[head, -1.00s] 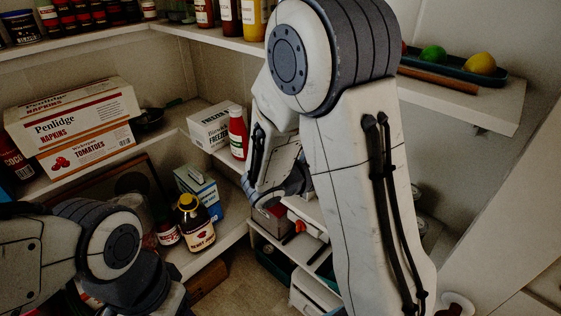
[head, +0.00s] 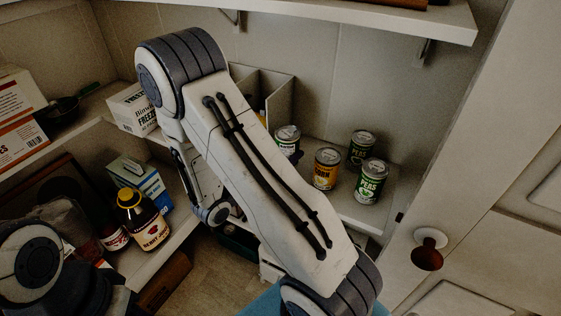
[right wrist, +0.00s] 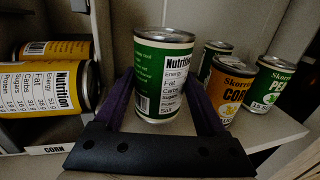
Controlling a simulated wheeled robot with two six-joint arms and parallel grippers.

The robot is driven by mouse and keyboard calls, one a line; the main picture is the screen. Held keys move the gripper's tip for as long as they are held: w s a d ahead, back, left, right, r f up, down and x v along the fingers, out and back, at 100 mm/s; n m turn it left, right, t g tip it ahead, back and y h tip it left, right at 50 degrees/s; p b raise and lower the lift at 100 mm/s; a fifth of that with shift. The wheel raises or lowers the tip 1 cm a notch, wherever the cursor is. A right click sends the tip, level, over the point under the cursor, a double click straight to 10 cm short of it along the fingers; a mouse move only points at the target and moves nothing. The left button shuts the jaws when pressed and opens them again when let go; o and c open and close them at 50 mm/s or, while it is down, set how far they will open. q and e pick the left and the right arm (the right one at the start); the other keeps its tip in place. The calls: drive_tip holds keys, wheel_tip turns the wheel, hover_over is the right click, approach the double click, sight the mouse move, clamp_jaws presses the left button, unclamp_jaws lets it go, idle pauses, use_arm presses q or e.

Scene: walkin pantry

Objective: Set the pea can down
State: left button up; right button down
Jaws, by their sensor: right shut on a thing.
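The pea can (right wrist: 163,75), green with a white nutrition label facing the camera, stands upright between the purple fingers of my right gripper (right wrist: 162,97) in the right wrist view. The gripper is shut on it. In the head view the can (head: 288,138) shows just past my right forearm, which hides most of the gripper. The can is over the shelf (head: 358,212), left of the other cans; I cannot tell whether its base touches the shelf. My left gripper is not in view.
A corn can (head: 326,169) and two green cans, one in front (head: 370,181) and one behind (head: 361,147), stand on the shelf to the right. A divided bin (head: 282,95) is behind left; corn cans (right wrist: 60,88) lie in it. A higher shelf (head: 400,18) overhangs.

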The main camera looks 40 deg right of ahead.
drive_tip(key=shift+f+b, duration=0.35)
drive_tip(key=shift+f, duration=1.15)
drive_tip(key=shift+f, duration=0.1)
unclamp_jaws()
drive_tip(key=shift+a, duration=0.15)
